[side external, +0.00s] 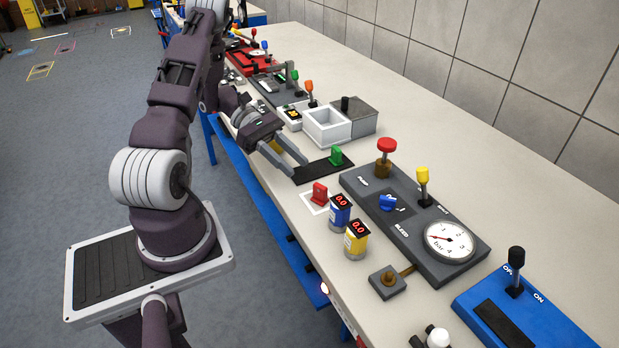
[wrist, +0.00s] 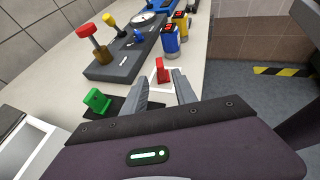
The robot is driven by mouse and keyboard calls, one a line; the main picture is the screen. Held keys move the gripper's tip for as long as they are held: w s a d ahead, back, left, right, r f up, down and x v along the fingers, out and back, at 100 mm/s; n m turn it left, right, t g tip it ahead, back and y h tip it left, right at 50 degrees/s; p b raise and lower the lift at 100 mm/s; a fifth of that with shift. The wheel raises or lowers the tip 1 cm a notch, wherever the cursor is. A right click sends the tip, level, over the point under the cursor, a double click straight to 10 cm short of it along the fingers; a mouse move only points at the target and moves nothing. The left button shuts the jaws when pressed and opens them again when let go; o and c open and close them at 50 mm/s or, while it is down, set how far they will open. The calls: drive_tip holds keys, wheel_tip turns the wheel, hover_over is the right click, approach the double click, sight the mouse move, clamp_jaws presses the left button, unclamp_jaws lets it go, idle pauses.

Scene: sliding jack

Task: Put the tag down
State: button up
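A red tag-like piece (side external: 319,193) stands upright in a white-outlined square (side external: 307,208) near the table's front edge. A similar green piece (side external: 336,156) stands on a black pad (side external: 312,173). The pictures do not settle which one the task calls the tag. My gripper (side external: 298,168) is low over the table beside the black pad, its fingers spread with nothing visible between them. In the wrist view, the red piece (wrist: 160,73) shows just beyond the fingertips (wrist: 163,78), apparently clear of them. The green piece (wrist: 97,101) is to the left of the fingers.
Blue and yellow canisters (side external: 340,212) (side external: 356,238) stand close to the red piece. A grey panel (side external: 415,226) with a red knob, a yellow lever and a gauge lies behind. A white open box (side external: 326,128) is beyond the pad. A wall runs along the table's back.

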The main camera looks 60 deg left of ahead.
drive_tip(key=shift+s+a+r, duration=0.1)
drive_tip(key=shift+a+r, duration=0.15)
drive_tip(key=shift+r, duration=0.05)
drive_tip(key=s+d+r+m+g+y, duration=0.2)
drive_tip(key=d+r+m+g+y, duration=0.35)
drive_tip(key=d+r+m, duration=0.6)
drive_tip(key=s+d+r+m+t+y, duration=0.5)
drive_tip(key=s+d+r+m+y, duration=0.2)
drive_tip(key=s+m, duration=0.3)
drive_tip(key=shift+s+d+r+m+t, duration=0.25)
drive_tip(key=shift+d+r+m+t, duration=0.1)
drive_tip(key=shift+d+r+m, duration=0.3)
drive_tip(key=shift+a+r, duration=0.15)
